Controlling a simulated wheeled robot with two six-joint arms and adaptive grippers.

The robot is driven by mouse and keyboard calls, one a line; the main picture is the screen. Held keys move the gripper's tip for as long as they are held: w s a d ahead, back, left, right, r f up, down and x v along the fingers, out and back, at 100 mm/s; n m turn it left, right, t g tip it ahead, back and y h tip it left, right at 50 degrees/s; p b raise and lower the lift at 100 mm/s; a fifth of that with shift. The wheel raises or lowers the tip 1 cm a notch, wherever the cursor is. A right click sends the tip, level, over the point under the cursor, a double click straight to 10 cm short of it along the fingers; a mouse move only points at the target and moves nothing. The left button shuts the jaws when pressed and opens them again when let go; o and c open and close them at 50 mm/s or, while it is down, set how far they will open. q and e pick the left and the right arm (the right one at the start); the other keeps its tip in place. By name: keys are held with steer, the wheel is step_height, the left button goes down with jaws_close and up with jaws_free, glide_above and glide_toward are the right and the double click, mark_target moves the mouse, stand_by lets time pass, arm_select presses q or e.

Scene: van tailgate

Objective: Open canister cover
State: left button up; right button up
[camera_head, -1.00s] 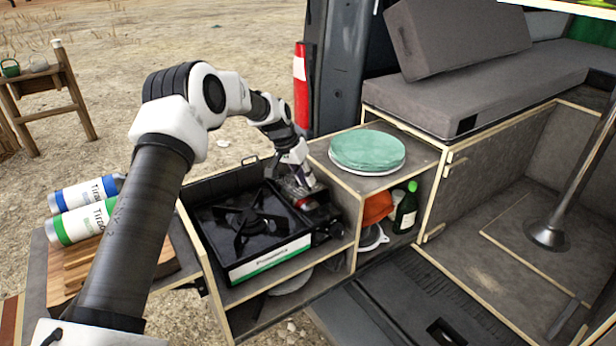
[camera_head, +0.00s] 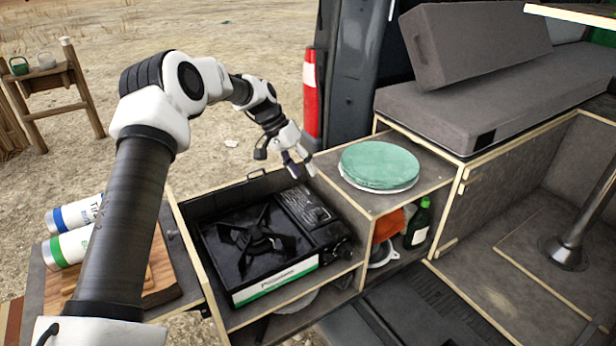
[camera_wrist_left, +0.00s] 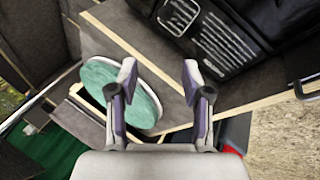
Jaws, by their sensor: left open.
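The black camping stove (camera_head: 262,235) sits in the wooden kitchen box, with a burner in its middle. Its canister cover (camera_head: 308,207) is the black panel with white printed text on the right side; it looks flat and closed. In the left wrist view the cover (camera_wrist_left: 215,35) shows at the top, with a white outlined square. My left gripper (camera_head: 298,168) is open and empty, above and behind the cover, apart from it. Its two spread fingers (camera_wrist_left: 159,82) show in the left wrist view. My right gripper is not in view.
Green plates (camera_head: 378,164) are stacked on the shelf right of the stove. A green bottle (camera_head: 418,222) and an orange cloth (camera_head: 388,225) are below. Two canisters (camera_head: 72,246) lie on a wooden board at the left. The air above the stove is clear.

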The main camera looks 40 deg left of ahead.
arm_select(q)
steer(key=d+v, duration=0.1)
steer(key=v, duration=0.8)
steer(key=shift+s+r, duration=0.25)
steer(key=shift+s, duration=0.05)
steer(key=shift+s+r, duration=0.1)
